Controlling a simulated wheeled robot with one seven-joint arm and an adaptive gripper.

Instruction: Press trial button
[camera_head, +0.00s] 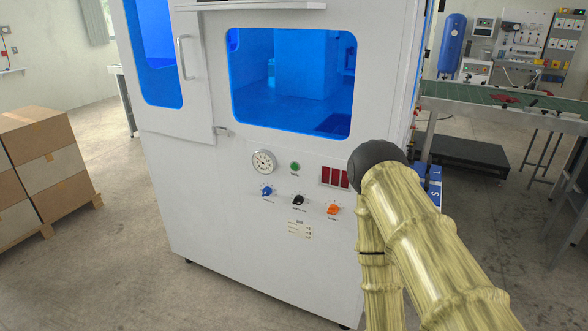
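The white machine cabinet (225,225) stands in front of me, and its control panel is on the front face below a blue-tinted window. A green round button (295,167) sits between a round dial gauge (263,162) and a red display (334,177). Below are a blue knob (267,191), a black knob (298,200) and an orange knob (333,209). The labels are too small to read, so I cannot tell which control is marked trial. My arm shows at the right, in front of the cabinet's right edge. My gripper is not in view.
Stacked cardboard boxes (40,160) on a pallet stand at the left. A long green-topped bench (505,103) and a dark low platform (468,155) are behind at the right. The cabinet has a door handle (186,58). The floor between boxes and cabinet is clear.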

